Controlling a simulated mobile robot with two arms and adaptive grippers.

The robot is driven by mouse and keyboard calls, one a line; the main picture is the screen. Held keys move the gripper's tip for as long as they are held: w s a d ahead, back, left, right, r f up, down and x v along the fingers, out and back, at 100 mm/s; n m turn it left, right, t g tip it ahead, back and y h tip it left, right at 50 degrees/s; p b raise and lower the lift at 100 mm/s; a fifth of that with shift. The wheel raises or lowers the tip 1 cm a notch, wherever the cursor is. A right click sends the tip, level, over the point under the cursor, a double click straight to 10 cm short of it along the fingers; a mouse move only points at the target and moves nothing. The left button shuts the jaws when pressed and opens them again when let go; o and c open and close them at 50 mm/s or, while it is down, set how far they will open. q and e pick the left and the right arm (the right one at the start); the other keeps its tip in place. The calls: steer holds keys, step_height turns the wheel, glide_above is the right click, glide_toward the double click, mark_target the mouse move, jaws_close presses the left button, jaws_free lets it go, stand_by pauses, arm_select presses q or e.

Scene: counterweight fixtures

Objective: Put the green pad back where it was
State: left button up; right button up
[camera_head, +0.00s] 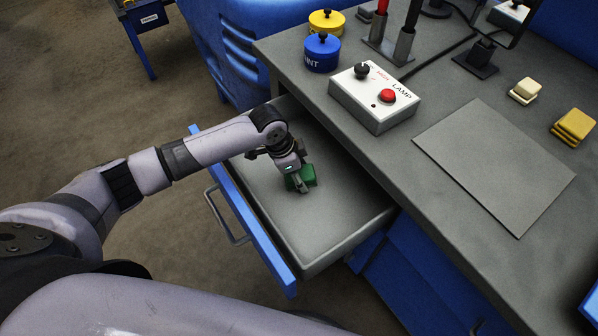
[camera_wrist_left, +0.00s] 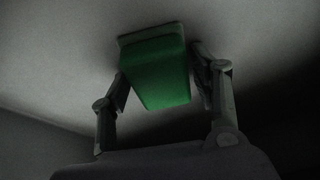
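The green pad (camera_head: 307,174) is in the open drawer (camera_head: 335,235), at my left gripper (camera_head: 301,186). In the left wrist view the green pad (camera_wrist_left: 158,72) sits between the two fingers of my left gripper (camera_wrist_left: 163,85), one finger close along each side. The fingers look shut on it. The pad's far end shows a paler rim against the grey drawer floor; whether it rests on the floor or is just above it is hard to tell. In the head view the gripper hides part of the pad. My right gripper is not in view.
The grey bench top holds a lamp control box (camera_head: 374,96), a blue weight (camera_head: 322,53), a yellow weight (camera_head: 326,22), a grey mat (camera_head: 495,165), cream pads (camera_head: 524,91) and yellow pads (camera_head: 573,126). The bench edge overhangs the drawer's back. The drawer's front half is clear.

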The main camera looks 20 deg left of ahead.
arm_select(q)
steer(key=shift+o, duration=1.1)
steer(key=shift+r, duration=0.2)
steer(key=p+v, duration=0.1)
steer(key=v, duration=1.1)
steer(key=shift+w, duration=0.1)
